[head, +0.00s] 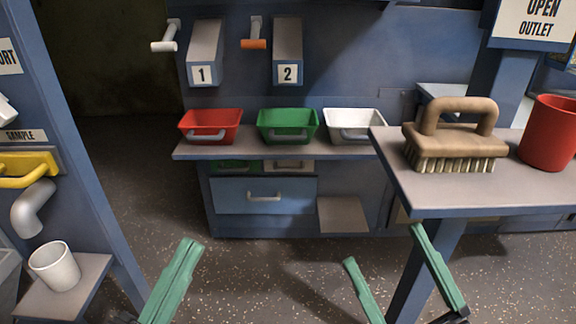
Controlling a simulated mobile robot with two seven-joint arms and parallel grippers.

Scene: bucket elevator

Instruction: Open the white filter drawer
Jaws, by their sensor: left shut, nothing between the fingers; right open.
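A small white drawer front (291,167) with a handle shows just under the shelf, beside a green one (238,166); the shelf partly hides both. A white bin (372,119) with a grey handle sits on the shelf, right of a green bin (304,122) and a red bin (226,119). I cannot tell from the picture which white one is the filter drawer. My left gripper (188,246) is shut and empty, low in front of the cabinet. My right gripper (383,246) is open and empty, left of and below the near table's edge. Neither touches a drawer or bin.
A grey-blue drawer (235,195) is below the shelf (237,151). The right table (475,196) carries a brush (455,145) and red cup (549,130). A white cup (54,268) stands lower left under a spout (32,207). The floor before the cabinet is clear.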

